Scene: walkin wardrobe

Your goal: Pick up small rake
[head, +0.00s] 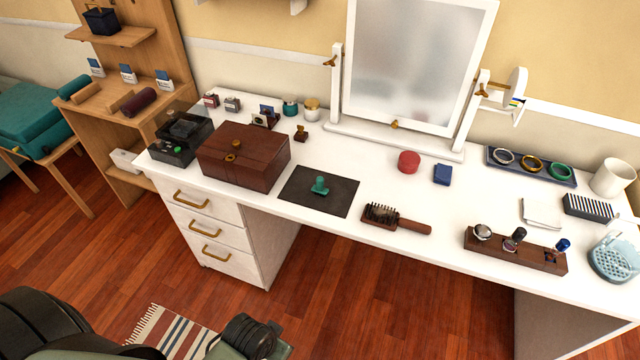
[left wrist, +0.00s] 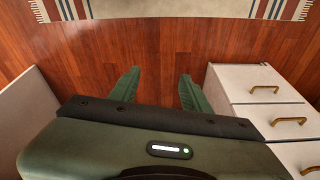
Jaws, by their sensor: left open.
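I cannot make out a small rake for certain in either view. On the white dressing table, a brush-like tool (head: 381,213) with dark bristles and a wooden handle lies near the front edge. A thin, pale, bent item (head: 541,213) lies farther right; I cannot tell what it is. My left gripper (left wrist: 158,82) shows in the left wrist view with its two green fingers wide apart and nothing between them, above the wooden floor. Parts of my arm show at the bottom left of the head view, away from the tabletop items. My right gripper is not in view.
The white table (head: 353,232) holds a wooden box (head: 245,160), a dark mat (head: 293,190) with a teal item, a mirror (head: 418,60), a wooden holder (head: 500,250) and a blue basket (head: 612,262). Drawers (left wrist: 262,103) stand right in the left wrist view. A striped rug (head: 165,330) lies on the floor.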

